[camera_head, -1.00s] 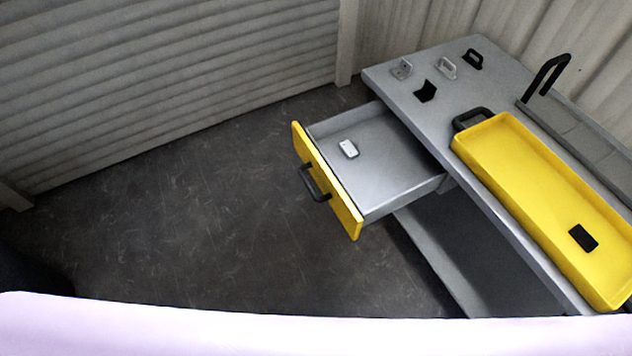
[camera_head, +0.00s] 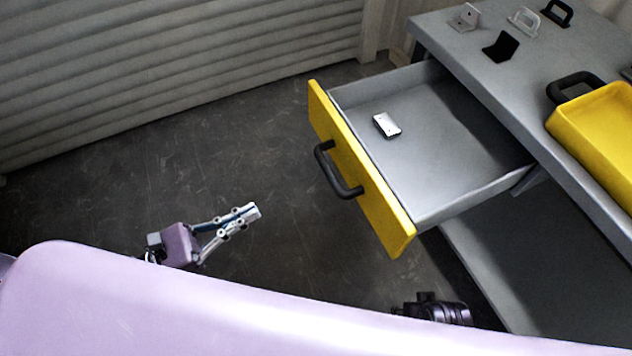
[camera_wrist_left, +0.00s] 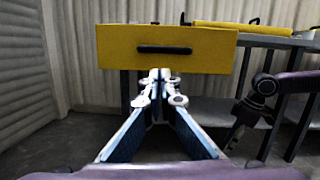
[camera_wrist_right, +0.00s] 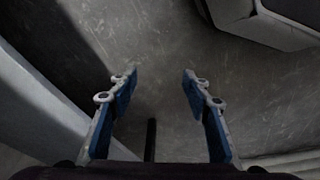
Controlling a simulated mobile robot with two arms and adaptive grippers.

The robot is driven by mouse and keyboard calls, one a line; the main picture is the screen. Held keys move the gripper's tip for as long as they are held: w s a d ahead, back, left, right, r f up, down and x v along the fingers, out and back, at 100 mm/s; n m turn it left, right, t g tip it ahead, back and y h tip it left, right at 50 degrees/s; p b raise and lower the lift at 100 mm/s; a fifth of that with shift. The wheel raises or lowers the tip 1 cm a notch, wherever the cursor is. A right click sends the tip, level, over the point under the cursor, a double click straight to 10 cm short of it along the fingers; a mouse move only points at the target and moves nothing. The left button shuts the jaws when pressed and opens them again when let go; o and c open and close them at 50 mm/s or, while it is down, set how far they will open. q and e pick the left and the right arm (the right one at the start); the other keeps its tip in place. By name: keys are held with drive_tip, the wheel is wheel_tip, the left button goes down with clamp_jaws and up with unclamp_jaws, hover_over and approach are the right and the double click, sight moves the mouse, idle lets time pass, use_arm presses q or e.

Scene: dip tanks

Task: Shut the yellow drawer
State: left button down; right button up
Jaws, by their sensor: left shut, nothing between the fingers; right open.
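The yellow drawer (camera_head: 352,165) is pulled well out of the grey workbench. Its yellow front has a black bar handle (camera_head: 335,172), and a small white block (camera_head: 386,125) lies inside it. In the left wrist view the drawer front (camera_wrist_left: 215,50) is straight ahead, with the handle (camera_wrist_left: 164,50) across it. My left gripper (camera_head: 252,211) is shut and empty, apart from the drawer front and to the left of it in the head view. My right gripper (camera_wrist_right: 158,76) is open and empty above the floor in the right wrist view; its fingers are not seen in the head view.
The grey workbench (camera_head: 470,50) carries a yellow tray (camera_head: 590,125), a black angle piece (camera_head: 501,46) and small brackets and handles. A lower shelf (camera_head: 520,250) lies below the drawer. Dark floor (camera_head: 200,150) is open left of the drawer. A slatted wall (camera_head: 180,60) stands behind.

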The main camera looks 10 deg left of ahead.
use_arm(q)
drive_tip(key=w+d+r+m+p, duration=0.1)
drive_tip(key=w+d, duration=0.2)
drive_tip(key=d, duration=0.3)
drive_tip(key=w+d+r+g, duration=0.1)
drive_tip(key=w+d+r, duration=0.1)
drive_tip(key=w+d, duration=0.2)
drive_tip(key=shift+w+d+r+m+h+p, duration=0.2)
drive_tip(key=shift+d+m+h+p, duration=0.2)
drive_tip(key=shift+d, duration=0.55)
use_arm(e)
drive_tip(key=shift+s+d+f, duration=0.1)
drive_tip(key=shift+s+f, duration=0.2)
drive_tip(key=shift+f, duration=0.5)
drive_tip(key=shift+s+a+f, duration=0.1)
drive_tip(key=shift+s+f, duration=0.2)
drive_tip(key=shift+f, duration=0.55)
drive_tip(key=shift+s+d+f, duration=0.1)
drive_tip(key=shift+s+f, duration=0.2)
drive_tip(key=shift+f, duration=0.5)
use_arm(q)
drive_tip(key=shift+d, duration=0.1)
